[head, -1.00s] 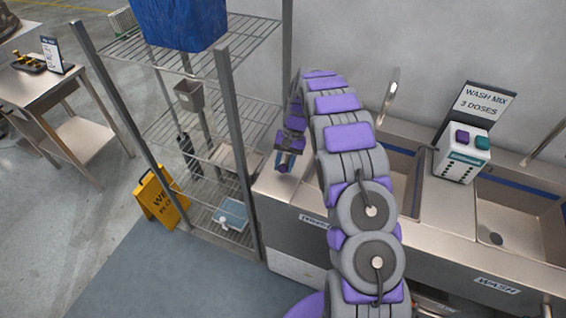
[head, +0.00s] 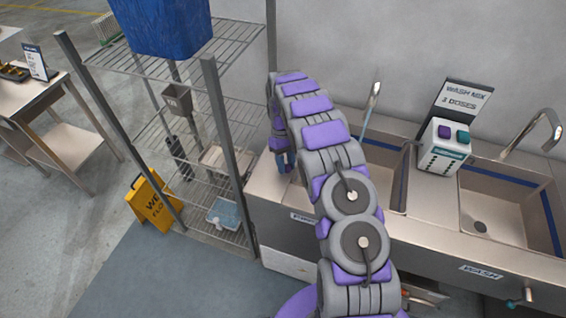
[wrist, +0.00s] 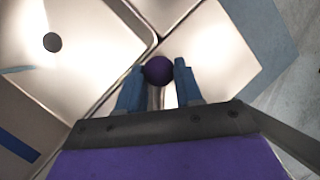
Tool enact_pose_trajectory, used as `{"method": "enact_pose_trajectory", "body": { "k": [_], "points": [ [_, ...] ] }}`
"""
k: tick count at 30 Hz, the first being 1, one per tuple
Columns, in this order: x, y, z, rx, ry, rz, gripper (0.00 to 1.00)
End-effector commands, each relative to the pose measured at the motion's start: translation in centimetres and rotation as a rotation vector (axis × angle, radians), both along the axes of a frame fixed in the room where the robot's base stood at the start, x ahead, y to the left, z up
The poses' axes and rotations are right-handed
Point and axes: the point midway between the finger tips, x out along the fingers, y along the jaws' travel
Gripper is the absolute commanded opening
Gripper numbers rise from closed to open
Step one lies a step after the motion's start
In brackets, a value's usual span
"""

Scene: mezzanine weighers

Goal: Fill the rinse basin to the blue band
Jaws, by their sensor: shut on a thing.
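The basin (head: 400,203) beside my arm has a blue band inside; its front label is not clearly readable, and my arm hides part of it. Its spout (head: 376,88) stands at the back, with a thin pale-blue streak below that looks like running water. In the wrist view, a basin floor with a drain (wrist: 52,42) shows at left, with a bluish streak, and blue band (wrist: 18,146) at lower left. My gripper (head: 286,166) is over the metal counter left of the basin. Its blue fingers (wrist: 158,84) are shut on a round purple knob (wrist: 158,69) with a pale stem.
The wash basin (head: 490,225) is at right, with a white dispenser (head: 443,146) and "WASH MIX 3 DOSES" sign (head: 460,98) between the basins. A wire shelf (head: 172,65) holds a blue bin (head: 165,25). A yellow wet-floor sign (head: 152,205) stands at left.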

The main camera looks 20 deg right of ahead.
Motion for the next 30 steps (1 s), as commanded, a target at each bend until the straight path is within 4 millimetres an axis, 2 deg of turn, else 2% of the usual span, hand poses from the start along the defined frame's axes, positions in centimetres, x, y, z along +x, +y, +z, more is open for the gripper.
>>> {"method": "enact_pose_trajectory", "body": {
  "k": [20,21,27,30],
  "points": [
    [0.1,-0.4,0.0,0.0,-0.002,0.059,0.0],
    [0.1,-0.4,0.0,0.0,-0.002,0.059,0.39],
    [0.09,-0.39,0.01,0.0,-0.002,0.059,0.58],
    [0.09,-0.38,0.01,0.0,-0.002,0.059,0.6]
  ]
}}
